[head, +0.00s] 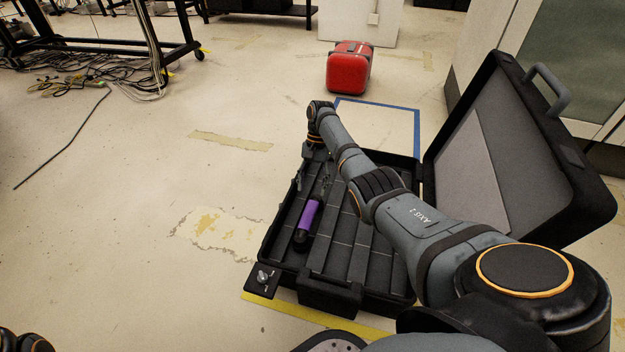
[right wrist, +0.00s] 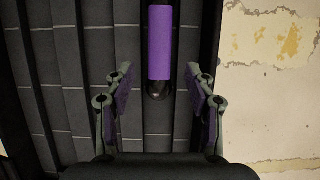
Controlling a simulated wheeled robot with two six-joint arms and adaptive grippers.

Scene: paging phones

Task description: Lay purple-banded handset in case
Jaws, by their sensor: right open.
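The open black case (head: 268,238) lies on the floor, with long parallel slots inside and its lid (head: 520,150) raised at the right. The purple-banded handset (head: 308,217) is dark with a wide purple band and lies lengthwise inside the case near its left side. In the right wrist view the handset (right wrist: 160,45) runs down from the top edge, its dark rounded end between the fingers. My right gripper (right wrist: 158,85) is open and empty, its fingers apart on either side of that end. In the head view it (head: 325,177) is over the case. My left gripper is not visible.
A small box with a knob (head: 263,278) sits at the case's front left corner. A red case (head: 349,68) stands farther back, beyond a blue-taped square (head: 390,112). Cables (head: 105,82) lie at the far left. The floor left of the case is clear.

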